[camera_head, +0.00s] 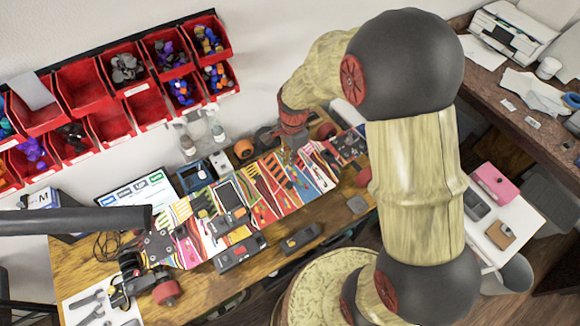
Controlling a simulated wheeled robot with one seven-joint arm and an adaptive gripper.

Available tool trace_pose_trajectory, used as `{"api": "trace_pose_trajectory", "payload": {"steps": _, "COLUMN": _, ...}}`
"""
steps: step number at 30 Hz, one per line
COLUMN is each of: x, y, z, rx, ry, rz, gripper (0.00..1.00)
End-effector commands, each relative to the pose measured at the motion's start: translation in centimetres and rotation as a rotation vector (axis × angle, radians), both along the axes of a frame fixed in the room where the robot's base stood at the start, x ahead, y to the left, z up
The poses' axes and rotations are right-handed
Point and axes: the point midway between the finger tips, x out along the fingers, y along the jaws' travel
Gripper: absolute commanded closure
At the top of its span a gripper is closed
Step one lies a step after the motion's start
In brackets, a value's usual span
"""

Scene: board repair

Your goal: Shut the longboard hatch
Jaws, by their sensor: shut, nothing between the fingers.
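A longboard (282,190) with a multicoloured striped deck lies across the wooden workbench, with wheels at both ends. A dark rectangular part (230,196), which looks like the hatch area, sits in the deck left of its middle. I cannot tell from this view whether a lid stands open there or lies flat. My gripper (294,142) is over the far edge of the board, right of that dark part. It is shut, small in view and partly hidden by my wrist. I cannot tell whether it touches the board.
Dark boxes (238,252) lie along the board's near side. Red bins (113,125) hang on the wall behind. A dark bar (75,220) juts in from the left, above the bench.

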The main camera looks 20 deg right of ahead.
Motion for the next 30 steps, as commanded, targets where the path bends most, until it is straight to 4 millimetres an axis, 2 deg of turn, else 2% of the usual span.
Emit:
{"api": "trace_pose_trajectory", "payload": {"steps": 12, "x": 0.0, "y": 0.2, "z": -8.0, "rx": 0.0, "ry": 0.004, "rz": 0.002, "gripper": 1.0}}
{"api": "trace_pose_trajectory", "payload": {"steps": 18, "x": 0.1, "y": 0.3, "z": -11.1, "rx": 0.0, "ry": 0.003, "rz": 0.002, "gripper": 1.0}}
{"api": "trace_pose_trajectory", "payload": {"steps": 24, "x": 0.2, "y": 0.4, "z": -12.7, "rx": 0.0, "ry": 0.001, "rz": 0.002, "gripper": 1.0}}
{"api": "trace_pose_trajectory", "payload": {"steps": 30, "x": 0.2, "y": 0.4, "z": -12.9, "rx": 0.0, "ry": -0.001, "rz": 0.003, "gripper": 1.0}}
